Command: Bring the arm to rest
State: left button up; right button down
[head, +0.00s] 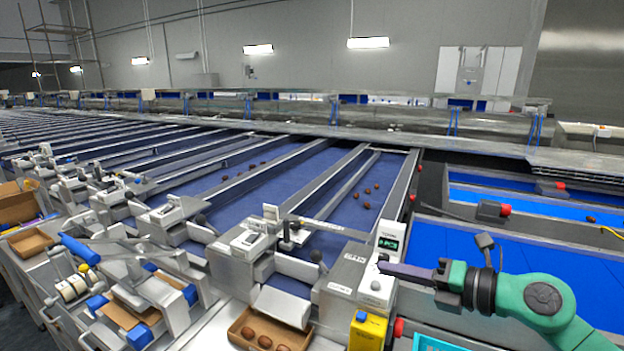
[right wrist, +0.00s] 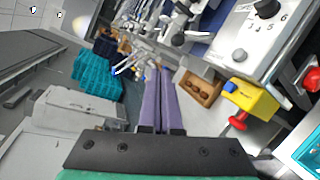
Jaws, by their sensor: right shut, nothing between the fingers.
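My right arm, green with black joints, comes in from the right in the head view. Its gripper (head: 384,267) points left, with its long purple-grey fingers together and nothing between them. In the right wrist view the two fingers (right wrist: 152,68) lie side by side, shut and empty, above the floor and the machine front. My left gripper is not in either view.
A brown tray (head: 235,335) with several dates stands below the machine front. A yellow box (head: 367,331) with a red knob is near my right arm. Blue belts (head: 320,190) with a few dates run behind. Turquoise crates (right wrist: 92,80) stand on the floor.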

jog(key=w+d+r+m+t+h, duration=0.2)
jog(key=d+m+t+h, duration=0.3)
jog(key=m+t, duration=0.75)
jog(key=s+d+f+m+g+h, duration=0.2)
jog(key=d+f+m+g+h, duration=0.15)
jog(key=f+m, duration=0.35)
jog(key=s+d+f+m+g+h, duration=0.1)
jog(key=d+f+m+g+h, duration=0.2)
jog(key=f+m+g+h, duration=0.25)
jog(key=s+a+f+m+g+y, duration=0.3)
jog(key=s+f+m+g, duration=0.5)
jog(key=s+f, duration=1.25)
notch_tip(320, 180, down, 25)
jog(key=s+n+g+b, duration=0.1)
jog(key=s+n+g, duration=0.1)
jog(key=s+g, duration=0.1)
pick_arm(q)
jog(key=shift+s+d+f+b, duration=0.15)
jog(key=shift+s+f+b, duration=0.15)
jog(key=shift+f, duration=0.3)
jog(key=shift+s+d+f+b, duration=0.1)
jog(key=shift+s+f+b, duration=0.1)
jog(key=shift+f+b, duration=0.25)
pick_arm(e)
jog(key=s+d+f+g, duration=0.1)
jog(key=s+d+f, duration=0.2)
jog(key=s+f, duration=1)
jog(key=shift+s+f, duration=0.25)
jog(key=shift+s, duration=0.9)
